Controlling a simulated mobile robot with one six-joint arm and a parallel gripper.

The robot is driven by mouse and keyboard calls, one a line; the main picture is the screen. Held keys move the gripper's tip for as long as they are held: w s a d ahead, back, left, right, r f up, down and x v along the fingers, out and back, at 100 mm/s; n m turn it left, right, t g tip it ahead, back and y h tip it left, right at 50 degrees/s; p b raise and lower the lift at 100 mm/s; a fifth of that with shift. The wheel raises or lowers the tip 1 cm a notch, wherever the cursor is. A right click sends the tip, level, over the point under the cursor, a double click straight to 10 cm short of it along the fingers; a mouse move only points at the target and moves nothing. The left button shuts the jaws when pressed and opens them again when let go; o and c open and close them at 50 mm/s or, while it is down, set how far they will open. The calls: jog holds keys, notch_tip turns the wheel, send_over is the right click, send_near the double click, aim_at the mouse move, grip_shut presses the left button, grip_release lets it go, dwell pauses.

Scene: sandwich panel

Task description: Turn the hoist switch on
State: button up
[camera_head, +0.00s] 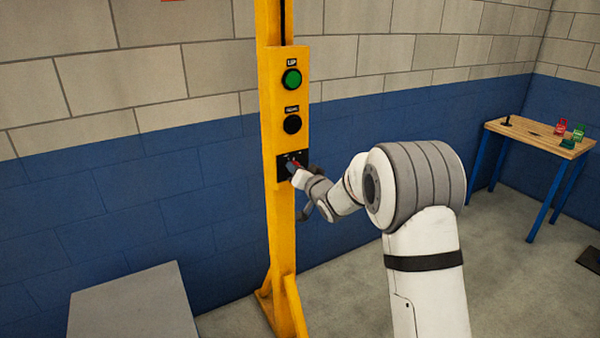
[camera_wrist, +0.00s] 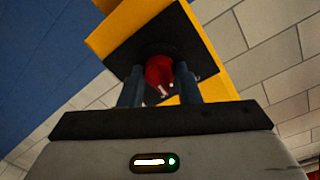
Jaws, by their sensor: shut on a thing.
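The hoist switch is a red knob (camera_wrist: 158,72) on a black plate (camera_head: 283,162) low on a yellow post (camera_head: 270,205). My gripper (camera_wrist: 160,88) is at the switch, shut on the red knob, with one finger on each side of it in the wrist view. In the head view my gripper (camera_head: 292,168) reaches the plate from the right and covers most of the knob. Marks on the plate are too small to read, so I cannot tell the knob's setting.
Above the switch are a green UP button (camera_head: 291,79) and a black button (camera_head: 292,124). A grey box (camera_head: 130,305) stands at the lower left. A wooden table (camera_head: 535,138) with small red and green items stands at the right. Open floor lies between.

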jog(key=m, duration=0.1)
jog(key=m+p, duration=0.1)
jog(key=m, duration=0.2)
jog(key=shift+w+d+r+m, duration=0.1)
jog(key=shift+r+m, duration=0.15)
jog(key=shift+m, duration=0.05)
dwell(0.5)
jog(key=o, duration=1)
jog(key=shift+f, duration=0.2)
jog(key=b+v, duration=0.1)
jog(key=v, duration=0.6)
jog(key=shift+s+d+r, duration=0.1)
jog(key=shift+s+d, duration=0.15)
